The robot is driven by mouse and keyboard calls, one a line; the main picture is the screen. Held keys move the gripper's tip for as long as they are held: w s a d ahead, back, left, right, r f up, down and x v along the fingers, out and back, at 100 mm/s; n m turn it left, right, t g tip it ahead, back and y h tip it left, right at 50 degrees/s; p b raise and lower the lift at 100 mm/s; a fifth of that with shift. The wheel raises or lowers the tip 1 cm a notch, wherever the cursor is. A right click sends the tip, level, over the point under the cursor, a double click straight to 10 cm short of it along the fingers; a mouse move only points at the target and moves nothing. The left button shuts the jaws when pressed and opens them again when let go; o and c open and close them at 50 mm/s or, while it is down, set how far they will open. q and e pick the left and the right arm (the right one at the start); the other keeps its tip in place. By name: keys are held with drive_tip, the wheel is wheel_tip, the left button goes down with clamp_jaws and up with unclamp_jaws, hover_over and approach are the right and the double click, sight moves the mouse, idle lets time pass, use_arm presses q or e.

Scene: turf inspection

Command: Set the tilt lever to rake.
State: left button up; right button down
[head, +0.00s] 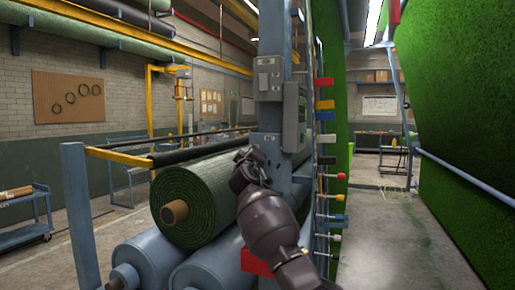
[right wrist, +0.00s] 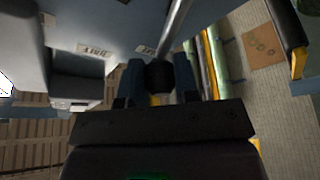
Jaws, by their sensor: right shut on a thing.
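The tilt lever shows in the right wrist view as a bare metal rod (right wrist: 177,22) ending in a dark round knob (right wrist: 159,76). My right gripper (right wrist: 158,82) is shut on this knob, with one finger on each side of it. Two small pale labels sit on the blue-grey panel near the rod, one left of it (right wrist: 95,50) and one close to it (right wrist: 145,50); their upside-down text is too small to read surely. In the head view my right gripper (head: 243,168) is at the blue machine post (head: 271,70) and hides the lever. My left gripper is not in view.
A green turf roll (head: 195,195) lies on blue rollers (head: 150,257) left of my right arm. A grey control box (head: 294,115) is on the post above the gripper. Several coloured-knob levers (head: 330,197) line the post's right side. The aisle floor at right is clear.

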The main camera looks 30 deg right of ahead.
drive_tip(key=shift+w+a+f+n+p, duration=0.15)
drive_tip(key=shift+w+a+n+p, duration=0.15)
drive_tip(key=shift+n, duration=0.2)
drive_tip(key=c, duration=0.8)
unclamp_jaws()
drive_tip(key=shift+c, duration=0.2)
drive_tip(key=shift+s, duration=0.1)
drive_tip(key=b+v, duration=0.1)
drive_tip(key=v, duration=0.9)
drive_tip(key=shift+s+a, duration=0.2)
drive_tip(key=shift+s, duration=0.15)
